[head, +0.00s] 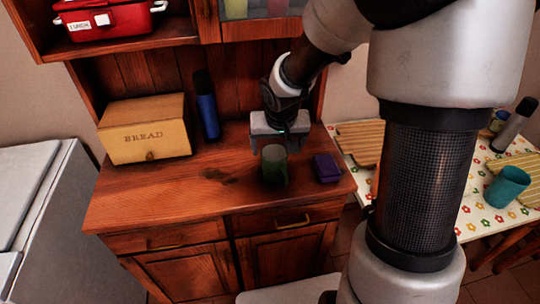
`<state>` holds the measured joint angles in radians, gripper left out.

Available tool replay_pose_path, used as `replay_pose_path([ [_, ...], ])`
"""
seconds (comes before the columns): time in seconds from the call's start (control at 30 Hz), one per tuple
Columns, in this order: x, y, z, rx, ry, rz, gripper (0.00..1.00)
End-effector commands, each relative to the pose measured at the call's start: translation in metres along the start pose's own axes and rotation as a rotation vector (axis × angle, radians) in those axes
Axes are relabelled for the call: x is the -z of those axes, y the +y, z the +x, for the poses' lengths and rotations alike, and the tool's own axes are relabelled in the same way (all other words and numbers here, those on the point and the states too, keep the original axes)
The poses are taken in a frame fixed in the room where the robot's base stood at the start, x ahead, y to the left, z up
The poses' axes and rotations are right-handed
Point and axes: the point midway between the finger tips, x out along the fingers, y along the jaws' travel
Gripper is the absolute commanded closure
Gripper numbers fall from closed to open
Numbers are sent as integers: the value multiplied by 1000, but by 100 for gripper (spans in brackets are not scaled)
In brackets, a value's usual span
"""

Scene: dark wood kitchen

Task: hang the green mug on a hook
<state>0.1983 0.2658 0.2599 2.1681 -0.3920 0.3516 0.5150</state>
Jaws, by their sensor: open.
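The green mug (275,170) stands upright on the wooden counter of the cabinet, near its front right. Its handle cannot be made out. My gripper (280,143) is open and points down, just behind or above the mug's rim. I cannot tell whether its fingers are around the mug or apart from it. No hook can be made out in the head view.
A purple box (326,168) stands close to the mug's right. A bread box (146,130) and a blue bottle (207,108) stand at the counter's back left. A flowered table (480,222) at right bears a teal cup (507,187). The counter's front left is clear.

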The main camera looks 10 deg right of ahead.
Motion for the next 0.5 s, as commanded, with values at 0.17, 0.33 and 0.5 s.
replay_pose_path([
  [0.17,-1,-1,35,0,-2,0,18],
  [0.33,-1,0,46,0,0,0,18],
  [0.5,-5,-3,65,0,-2,-2,18],
])
